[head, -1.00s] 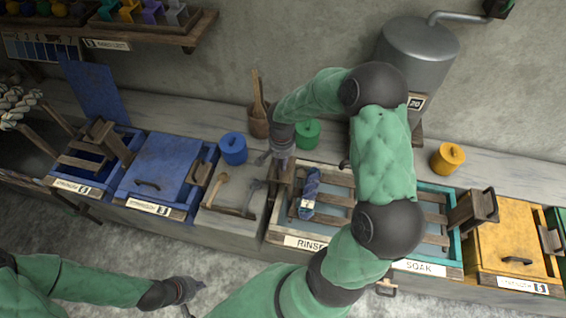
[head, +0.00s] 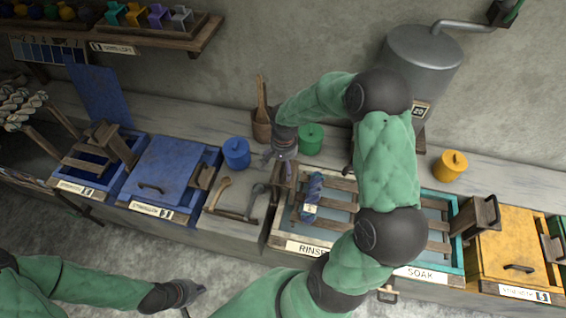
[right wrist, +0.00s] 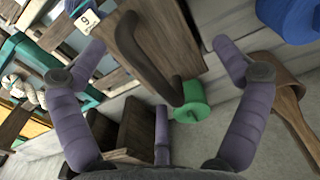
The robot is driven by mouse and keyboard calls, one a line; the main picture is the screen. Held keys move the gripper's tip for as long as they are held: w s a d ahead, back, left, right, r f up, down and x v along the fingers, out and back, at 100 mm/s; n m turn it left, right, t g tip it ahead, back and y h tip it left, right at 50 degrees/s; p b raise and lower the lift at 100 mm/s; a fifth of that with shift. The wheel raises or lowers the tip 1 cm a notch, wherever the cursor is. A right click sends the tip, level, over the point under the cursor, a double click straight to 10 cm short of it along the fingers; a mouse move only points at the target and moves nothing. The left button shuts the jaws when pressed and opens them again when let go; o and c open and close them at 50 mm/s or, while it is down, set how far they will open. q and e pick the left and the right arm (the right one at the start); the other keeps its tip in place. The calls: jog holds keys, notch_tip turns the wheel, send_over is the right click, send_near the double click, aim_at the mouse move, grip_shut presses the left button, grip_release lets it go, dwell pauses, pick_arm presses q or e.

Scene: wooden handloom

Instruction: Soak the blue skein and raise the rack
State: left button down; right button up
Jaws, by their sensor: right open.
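The blue skein (head: 312,187), with a white tag, lies on the slatted rack (head: 338,196) in the tray labelled RINSE (head: 305,249). The SOAK tray (head: 428,272), with a teal rim, is to its right, partly hidden by my right arm. My right gripper (head: 281,157) is above the left end of the rinse tray. In the right wrist view its fingers (right wrist: 162,75) are apart, with a wooden block and dark handle (right wrist: 140,50) beyond and between them. The skein's tag (right wrist: 86,21) reads 9 there. My left gripper (head: 190,294) hangs low in front of the bench, its fingers unclear.
Blue (head: 236,152), green (head: 311,138) and yellow (head: 450,165) lidded pots stand behind the trays. Blue vats (head: 165,172) are left, a yellow vat (head: 515,250) right. A grey tank (head: 422,60) stands behind. Wooden tools (head: 222,190) lie left of the rinse tray.

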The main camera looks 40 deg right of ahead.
jog(key=shift+s+r+p, duration=0.15)
jog(key=shift+r+p, duration=2)
jog(key=shift+r, duration=1.35)
jog(key=shift+f, duration=0.1)
